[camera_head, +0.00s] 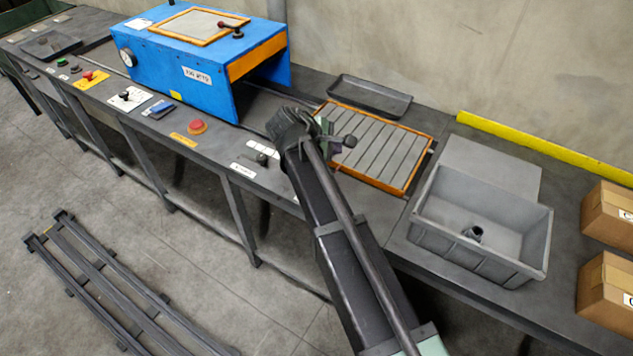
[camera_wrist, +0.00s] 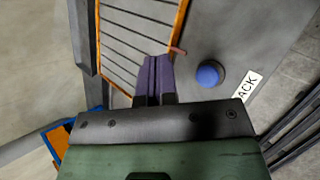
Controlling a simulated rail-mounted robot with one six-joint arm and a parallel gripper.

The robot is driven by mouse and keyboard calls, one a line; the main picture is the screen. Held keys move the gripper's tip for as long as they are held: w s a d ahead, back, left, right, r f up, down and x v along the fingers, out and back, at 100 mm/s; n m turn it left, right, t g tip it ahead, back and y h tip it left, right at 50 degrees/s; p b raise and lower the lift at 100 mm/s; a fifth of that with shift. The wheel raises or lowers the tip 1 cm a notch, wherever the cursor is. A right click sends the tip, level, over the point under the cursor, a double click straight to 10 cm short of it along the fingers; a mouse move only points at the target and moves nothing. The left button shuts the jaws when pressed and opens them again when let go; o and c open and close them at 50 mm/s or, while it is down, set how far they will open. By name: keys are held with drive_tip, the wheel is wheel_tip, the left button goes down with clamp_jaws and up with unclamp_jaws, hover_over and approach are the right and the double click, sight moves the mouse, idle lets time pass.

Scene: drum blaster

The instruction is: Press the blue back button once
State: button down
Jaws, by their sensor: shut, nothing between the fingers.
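The round blue button (camera_wrist: 209,74) shows in the wrist view, on the grey bench top beside the orange-edged slatted bed. A white label (camera_wrist: 248,86) reading "ACK", its first letter not clearly seen, lies to its right. My gripper (camera_wrist: 152,62) is shut and empty, its two purple fingers together. The fingertips are left of the button in the picture, apart from it; their height above the bench is hard to tell. In the head view my arm hides the button.
The slatted bed (camera_head: 382,147) lies beside my arm, with a dark tray (camera_head: 369,96) behind it. A blue cabinet (camera_head: 200,65) stands left, a grey bin (camera_head: 480,225) right. A red button (camera_head: 197,127) and a black knob (camera_head: 262,159) line the front edge.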

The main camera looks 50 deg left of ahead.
drive_tip(key=s+a, duration=0.2)
drive_tip(key=shift+s+n, duration=0.35)
drive_tip(key=shift+n, duration=0.05)
drive_tip(key=shift+f, duration=0.15)
wheel_tip(320, 180, down, 9)
drive_tip(key=b, duration=0.9)
drive_tip(key=shift+r, duration=0.2)
idle(1.1)
drive_tip(key=shift+f+b, duration=0.35)
drive_tip(key=shift+f, duration=0.05)
